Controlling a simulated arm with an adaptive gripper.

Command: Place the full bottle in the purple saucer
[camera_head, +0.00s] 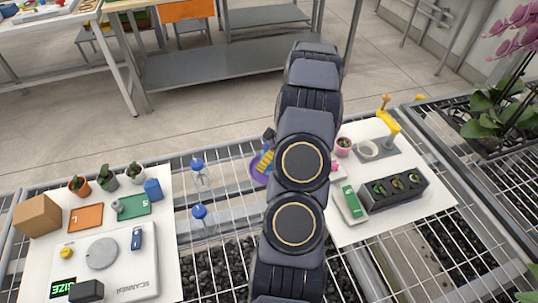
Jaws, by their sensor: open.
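A purple saucer (256,168) shows only its left edge beside my arm, left of the picture's middle. A yellow and dark item (265,160) is at the saucer, partly covered by my arm; I cannot tell whether it rests in it. Two clear bottles with blue caps stand to the left of the saucer on the wire bench, one farther back (201,178) and one nearer (204,222). I cannot tell their fill levels from here.
A white board on the left holds a scanner (102,254), an orange tray (86,217), a cardboard box (36,215) and small potted plants. A white board on the right holds a dark planter (395,190) and a yellow stand (389,126). An orchid (500,100) stands far right.

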